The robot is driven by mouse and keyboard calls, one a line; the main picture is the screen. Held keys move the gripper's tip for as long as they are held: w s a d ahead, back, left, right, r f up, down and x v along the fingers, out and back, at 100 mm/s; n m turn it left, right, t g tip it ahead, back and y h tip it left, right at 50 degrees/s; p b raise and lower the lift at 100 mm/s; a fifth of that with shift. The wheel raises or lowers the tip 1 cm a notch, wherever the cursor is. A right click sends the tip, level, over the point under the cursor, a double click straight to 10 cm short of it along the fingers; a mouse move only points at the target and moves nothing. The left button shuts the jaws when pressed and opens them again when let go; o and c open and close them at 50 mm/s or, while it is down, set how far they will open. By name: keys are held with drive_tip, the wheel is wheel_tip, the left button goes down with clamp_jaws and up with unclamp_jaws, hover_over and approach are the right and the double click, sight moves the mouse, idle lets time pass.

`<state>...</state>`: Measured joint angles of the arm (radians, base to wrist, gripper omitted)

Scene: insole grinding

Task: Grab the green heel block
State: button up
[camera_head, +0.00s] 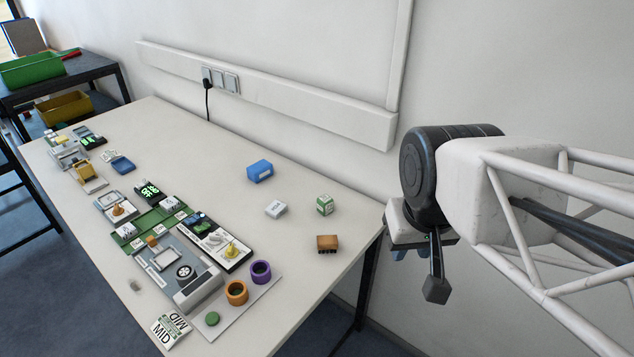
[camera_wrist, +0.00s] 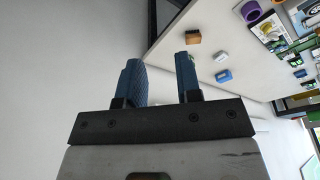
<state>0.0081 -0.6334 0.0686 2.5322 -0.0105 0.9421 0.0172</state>
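A small green and white block (camera_head: 324,204) stands on the white table toward its right end; it is the likeliest green heel block. My gripper (camera_head: 411,254) is off to the right of the block, past the table's edge, with clear space between them. In the wrist view my gripper (camera_wrist: 158,68) shows two blue fingers spread apart with nothing between them, so it is open and empty. There the block is mostly hidden behind the right finger, with at most a sliver of green at that finger's edge.
Near the block are a brown block (camera_head: 327,243), a white block (camera_head: 276,208) and a blue block (camera_head: 260,170). Purple (camera_head: 261,271) and orange (camera_head: 236,291) rings and a green disc (camera_head: 212,318) lie nearer the front. Devices fill the table's left side. A wall rises behind.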

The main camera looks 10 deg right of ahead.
drive_tip(key=o, duration=0.7)
drive_tip(key=n+h, duration=1.1)
drive_tip(key=n, duration=0.7)
hover_over(320, 202)
drive_tip(key=s+d, duration=0.4)
drive_tip(key=s, duration=0.6)
wheel_tip(320, 202, down, 17)
drive_tip(key=w+a+f+n+t, duration=0.1)
drive_tip(key=w+a+f+n, duration=0.1)
drive_tip(key=f, duration=0.1)
drive_tip(key=w+a+f+n+t, duration=0.2)
drive_tip(key=w+a+f, duration=0.1)
drive_tip(key=w+a+f+n+t, duration=0.1)
drive_tip(key=w+a+f+n, duration=0.1)
drive_tip(key=w+f, duration=0.1)
drive_tip(key=shift+a+f+n+t, duration=0.3)
drive_tip(key=shift+a+f, duration=0.05)
drive_tip(key=shift+f, duration=0.15)
drive_tip(key=shift+x, duration=1.3)
